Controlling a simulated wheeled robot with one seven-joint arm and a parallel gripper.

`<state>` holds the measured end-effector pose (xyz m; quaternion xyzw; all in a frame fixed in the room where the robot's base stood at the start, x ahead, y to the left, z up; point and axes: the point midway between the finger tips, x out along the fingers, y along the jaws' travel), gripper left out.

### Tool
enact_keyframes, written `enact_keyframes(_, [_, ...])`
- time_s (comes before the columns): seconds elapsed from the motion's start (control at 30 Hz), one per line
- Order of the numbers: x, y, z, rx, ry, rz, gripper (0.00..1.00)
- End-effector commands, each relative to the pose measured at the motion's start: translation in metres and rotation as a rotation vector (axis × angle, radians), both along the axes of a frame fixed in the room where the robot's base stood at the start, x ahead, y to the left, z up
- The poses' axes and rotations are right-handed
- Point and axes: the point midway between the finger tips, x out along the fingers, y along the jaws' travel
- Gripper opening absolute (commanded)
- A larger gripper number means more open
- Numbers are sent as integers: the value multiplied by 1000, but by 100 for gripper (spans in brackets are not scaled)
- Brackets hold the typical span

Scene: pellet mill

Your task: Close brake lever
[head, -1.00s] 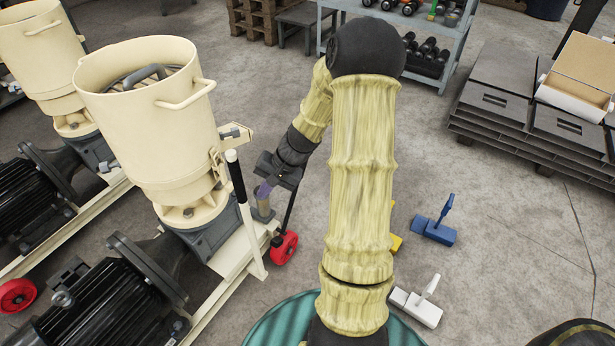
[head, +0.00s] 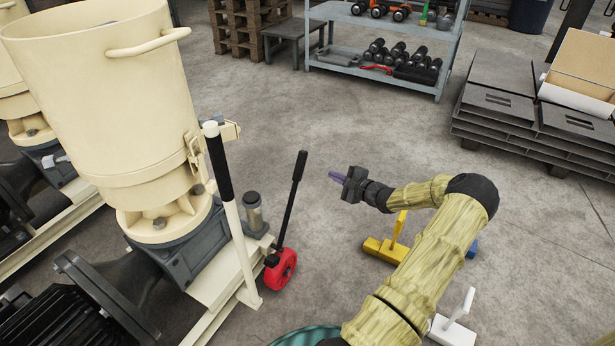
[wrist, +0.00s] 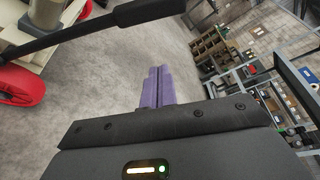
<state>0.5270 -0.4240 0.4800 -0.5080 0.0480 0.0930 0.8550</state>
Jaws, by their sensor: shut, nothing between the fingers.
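The brake lever (head: 292,195) is a thin black bar with a thicker black grip. It rises from the red wheel (head: 281,268) beside the mill frame and leans slightly right at its top. In the wrist view the lever (wrist: 95,28) crosses the upper left, with the red wheel (wrist: 20,90) at the left edge. My gripper (head: 334,176) is to the right of the lever's upper part, apart from it in the picture. Its purple fingers (wrist: 157,86) are shut together and empty, with floor visible beyond them.
The cream pellet mill (head: 115,100) stands left. A cream pole lever with black grip (head: 218,165) stands left of the brake lever. Yellow (head: 385,248) and white (head: 452,332) floor pieces lie near my arm. A grey shelf (head: 385,55) stands behind; the middle floor is clear.

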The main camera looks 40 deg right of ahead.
Motion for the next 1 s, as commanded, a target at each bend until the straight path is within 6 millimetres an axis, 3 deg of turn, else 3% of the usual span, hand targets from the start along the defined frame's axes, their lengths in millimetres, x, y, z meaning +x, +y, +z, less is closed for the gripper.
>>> enact_keyframes(0.47, [4,-4,-3,5,-7,-13,0])
enact_keyframes(1.0, [79,5,-18,3,-7,-10,0])
